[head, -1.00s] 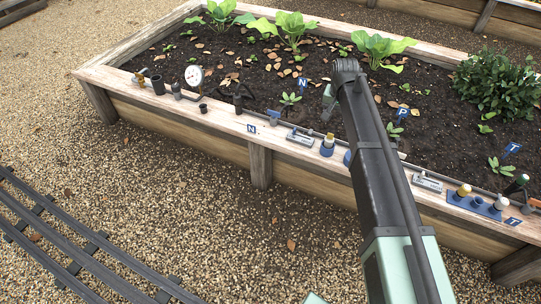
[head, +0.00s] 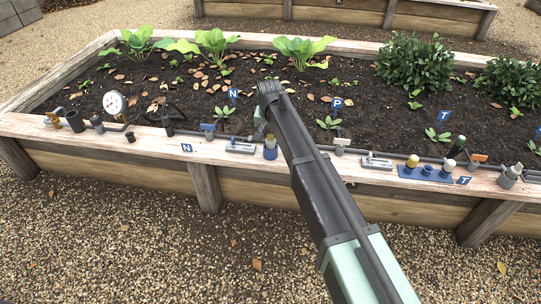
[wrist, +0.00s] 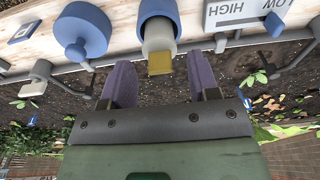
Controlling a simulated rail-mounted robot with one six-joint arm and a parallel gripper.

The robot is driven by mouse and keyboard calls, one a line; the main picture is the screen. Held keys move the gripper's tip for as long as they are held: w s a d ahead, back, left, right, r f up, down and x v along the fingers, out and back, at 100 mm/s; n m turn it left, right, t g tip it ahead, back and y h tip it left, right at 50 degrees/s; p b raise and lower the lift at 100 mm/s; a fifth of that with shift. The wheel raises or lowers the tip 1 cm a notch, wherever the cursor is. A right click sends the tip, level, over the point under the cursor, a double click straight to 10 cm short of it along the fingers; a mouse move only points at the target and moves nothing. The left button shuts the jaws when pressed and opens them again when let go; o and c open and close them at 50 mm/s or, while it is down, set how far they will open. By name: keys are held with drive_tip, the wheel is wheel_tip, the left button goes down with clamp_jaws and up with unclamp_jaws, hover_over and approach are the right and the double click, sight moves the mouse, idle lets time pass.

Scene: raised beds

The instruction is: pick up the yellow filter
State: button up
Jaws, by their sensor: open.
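A filter with a yellow end and a pale body (wrist: 160,62) stands in a blue cup (wrist: 158,12) in the wrist view. In the head view its pale yellow top (head: 270,141) shows above the blue cup (head: 270,153) on the bed's front rim. My gripper (wrist: 159,68) is open and empty. In the wrist view the yellow end lies between its two purple fingertips, with space on both sides. I cannot tell how far it is in depth. In the head view my fingers are mostly hidden by my arm.
A round blue part (wrist: 82,35) sits beside the cup, and a HIGH/LOW plate (wrist: 240,14) on the other side. A blue tray (head: 440,176) with a yellow-topped piece is farther right. A gauge (head: 114,103) and pipes line the rim. Plants fill the bed.

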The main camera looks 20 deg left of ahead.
drive_tip(key=shift+f, duration=0.2)
drive_tip(key=shift+c, duration=0.4)
clamp_jaws()
drive_tip(key=shift+p, duration=0.3)
wheel_tip(320, 180, up, 24)
drive_tip(key=p, duration=2.3)
drive_tip(key=shift+f, duration=0.2)
